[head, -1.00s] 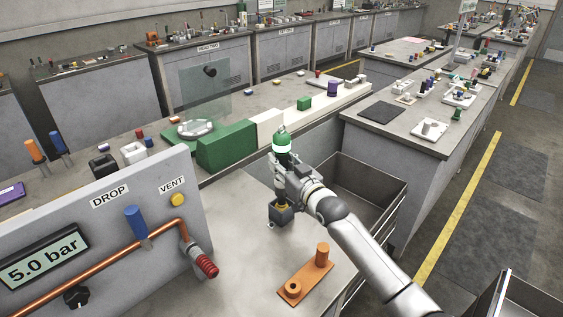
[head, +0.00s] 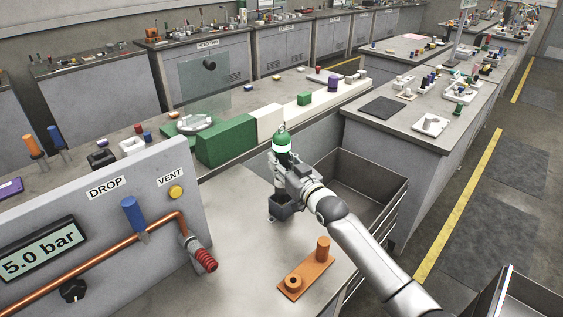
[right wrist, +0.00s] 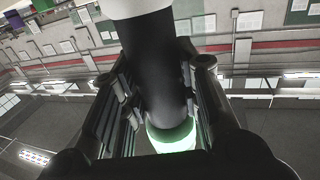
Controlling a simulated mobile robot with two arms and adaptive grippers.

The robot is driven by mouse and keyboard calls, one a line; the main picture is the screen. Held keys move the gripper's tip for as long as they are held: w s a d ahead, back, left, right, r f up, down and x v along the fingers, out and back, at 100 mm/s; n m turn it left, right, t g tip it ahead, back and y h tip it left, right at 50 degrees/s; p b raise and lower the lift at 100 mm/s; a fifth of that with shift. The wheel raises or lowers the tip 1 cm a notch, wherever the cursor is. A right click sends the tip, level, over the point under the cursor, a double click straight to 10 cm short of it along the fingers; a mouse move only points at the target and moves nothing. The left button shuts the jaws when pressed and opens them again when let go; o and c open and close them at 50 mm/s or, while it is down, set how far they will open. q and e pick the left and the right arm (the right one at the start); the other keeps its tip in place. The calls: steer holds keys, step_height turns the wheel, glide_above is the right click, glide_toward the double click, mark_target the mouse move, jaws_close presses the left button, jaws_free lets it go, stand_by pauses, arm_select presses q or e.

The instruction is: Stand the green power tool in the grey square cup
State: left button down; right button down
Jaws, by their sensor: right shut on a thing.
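The green power tool (head: 282,146), with a green top and a pale glowing band, stands upright in my right gripper (head: 286,173). The gripper is shut around its dark body, which also shows between the fingers in the right wrist view (right wrist: 153,75). The grey square cup (head: 281,210) sits on the bench directly below the gripper. The tool's lower end is hidden, apparently inside the cup; I cannot tell whether it touches the bottom. My left gripper is not in the head view.
An orange fixture with a peg (head: 306,277) lies on the bench (head: 240,285) to the front right. A grey panel (head: 105,235) with a copper pipe and red-ended valve (head: 203,256) stands on the left. An open bin (head: 372,165) is behind right.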

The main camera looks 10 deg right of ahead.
stand_by(0.5)
steer(key=c, duration=1.4)
jaws_free()
steer(key=o, duration=0.6)
steer(key=shift+f, duration=0.1)
steer(key=shift+s+f, duration=0.1)
steer(key=shift+f, duration=0.1)
steer(key=v, duration=1.2)
steer(key=shift+r, duration=0.2)
